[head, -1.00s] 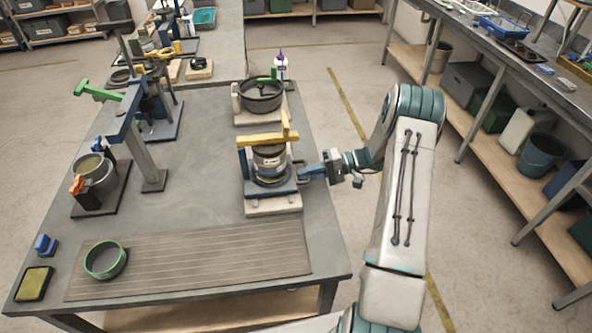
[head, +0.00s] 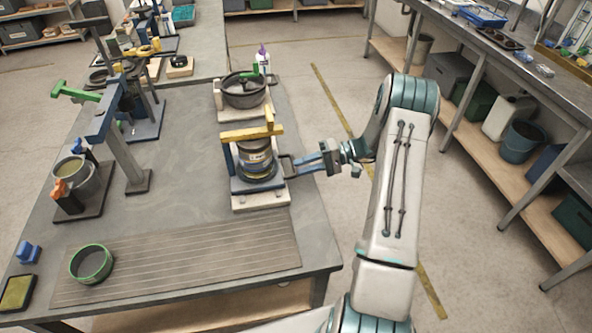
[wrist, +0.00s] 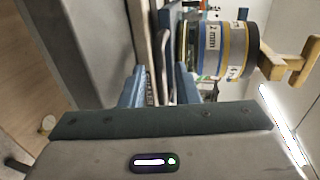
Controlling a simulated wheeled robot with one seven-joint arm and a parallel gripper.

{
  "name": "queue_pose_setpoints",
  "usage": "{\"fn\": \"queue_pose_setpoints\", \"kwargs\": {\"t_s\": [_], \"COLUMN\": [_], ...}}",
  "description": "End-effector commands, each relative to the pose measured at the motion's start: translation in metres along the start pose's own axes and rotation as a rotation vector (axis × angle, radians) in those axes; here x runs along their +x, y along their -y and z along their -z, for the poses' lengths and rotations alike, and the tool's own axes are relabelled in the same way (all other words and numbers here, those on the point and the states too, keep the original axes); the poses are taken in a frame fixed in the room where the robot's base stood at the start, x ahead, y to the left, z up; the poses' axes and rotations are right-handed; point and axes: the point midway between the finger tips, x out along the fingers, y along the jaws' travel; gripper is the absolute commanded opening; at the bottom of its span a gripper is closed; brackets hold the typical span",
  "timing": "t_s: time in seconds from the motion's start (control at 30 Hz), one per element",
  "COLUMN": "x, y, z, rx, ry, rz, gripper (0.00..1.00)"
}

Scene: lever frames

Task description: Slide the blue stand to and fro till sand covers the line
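The blue stand (head: 258,185) sits on a pale base board (head: 262,200) at the table's right side. It carries an upright stack of round sieves (head: 257,160) with blue and yellow bands, under a yellow top bar (head: 252,133). The stack shows close up in the wrist view (wrist: 222,48), with a "2 mm" label. A dark loop handle (head: 288,166) sticks out on the stand's right. My gripper (head: 297,165) is at this handle; in the wrist view its fingers (wrist: 160,86) stand apart with the handle (wrist: 164,60) between them. I cannot make out sand or a line.
A dark pot (head: 243,90) stands just behind the stand. A ridged mat (head: 190,262) and a green-rimmed sieve (head: 91,264) lie at the front. A lever press (head: 125,140) stands left. Bare table lies between press and stand.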

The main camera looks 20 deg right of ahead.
Motion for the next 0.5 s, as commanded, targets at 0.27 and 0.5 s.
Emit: {"fn": "queue_pose_setpoints", "kwargs": {"t_s": [0.27, 0.5], "x": [-0.066, -0.101], "y": [-0.004, -0.002], "z": [0.0, 0.0], "rx": [-0.002, -0.001], "ry": [-0.004, -0.001], "rz": [-0.002, -0.001], "gripper": [0.28, 0.28]}}
